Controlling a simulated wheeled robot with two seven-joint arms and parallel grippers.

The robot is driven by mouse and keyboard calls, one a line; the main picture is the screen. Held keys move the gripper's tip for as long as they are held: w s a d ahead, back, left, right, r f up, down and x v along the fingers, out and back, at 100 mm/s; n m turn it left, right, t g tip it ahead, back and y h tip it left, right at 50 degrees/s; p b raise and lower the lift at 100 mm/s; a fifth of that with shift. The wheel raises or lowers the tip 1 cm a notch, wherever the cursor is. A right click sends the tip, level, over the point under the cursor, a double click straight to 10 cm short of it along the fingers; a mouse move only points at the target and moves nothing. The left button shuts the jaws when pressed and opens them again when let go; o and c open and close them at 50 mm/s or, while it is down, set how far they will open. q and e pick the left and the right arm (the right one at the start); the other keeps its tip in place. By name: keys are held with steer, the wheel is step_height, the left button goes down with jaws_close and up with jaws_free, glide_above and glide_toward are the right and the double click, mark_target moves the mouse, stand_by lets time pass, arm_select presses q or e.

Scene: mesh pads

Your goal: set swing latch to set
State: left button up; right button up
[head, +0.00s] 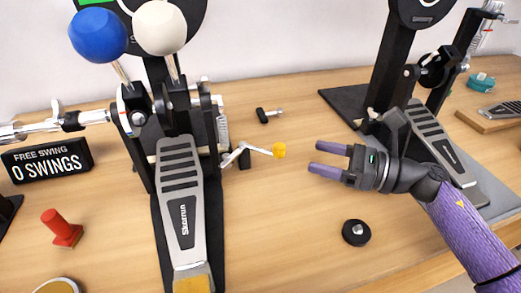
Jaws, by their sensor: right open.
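A drum pedal with a grey footboard (181,200) stands left of centre, with a blue beater (97,36) and a cream beater (160,28) on top. A swing latch (262,151), a thin metal lever with a yellow knob, sticks out to the right from the pedal's side. No set mark on it is readable. My right gripper (316,158) is open and empty. Its two purple fingers point left at the yellow knob, a short gap to the right of it. My left gripper is not in view.
A black sign (47,160) reads "FREE SWING 0 SWINGS". A red peg (62,228) stands at left. A small black-and-metal part (269,115) lies behind the latch. A black disc (356,232) lies in front of my right gripper. Another pedal (436,140) stands at right.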

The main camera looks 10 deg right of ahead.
mark_target(275, 145)
steer(key=shift+w+f, duration=0.45)
steer(key=shift+f, duration=0.35)
steer(key=shift+w+a, duration=0.2)
steer(key=shift+w, duration=0.15)
steer(key=x, duration=0.8)
steer(key=shift+a+r, duration=0.1)
steer(key=shift+r, duration=0.2)
steer(key=shift+w+a, duration=0.25)
steer(key=shift+a, duration=0.25)
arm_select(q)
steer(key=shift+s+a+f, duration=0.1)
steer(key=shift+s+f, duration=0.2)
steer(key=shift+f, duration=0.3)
arm_select(e)
steer(key=shift+c, duration=0.4)
steer(key=c, duration=0.7)
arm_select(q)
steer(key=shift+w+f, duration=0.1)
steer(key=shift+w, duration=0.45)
arm_select(e)
jaws_close()
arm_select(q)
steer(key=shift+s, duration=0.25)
